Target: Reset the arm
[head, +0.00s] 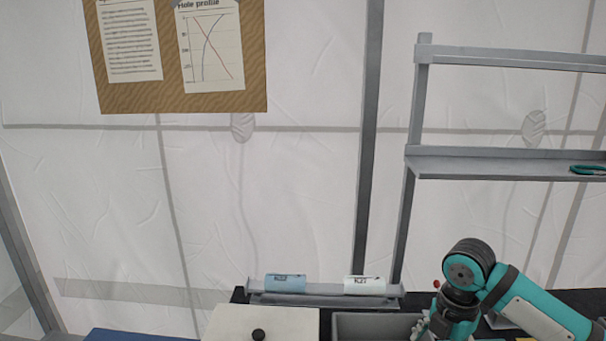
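My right arm (535,308) comes in from the right at the lower right of the head view, teal and bent at a dark joint. Its wrist points down and left. My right gripper (420,327) shows only in part at the bottom edge, beside a grey open bin (375,327). Its fingertips are not clear, so I cannot tell if it is open or holds anything. My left arm and gripper are not in view.
A pale blue cylinder (285,283) and a white cylinder (364,285) lie on a grey rack (325,299). A white box lid (240,322) with a black knob (258,335) is in front. A grey shelf (490,166) holds a green ring-like item (588,170). A pinboard (180,103) hangs upper left.

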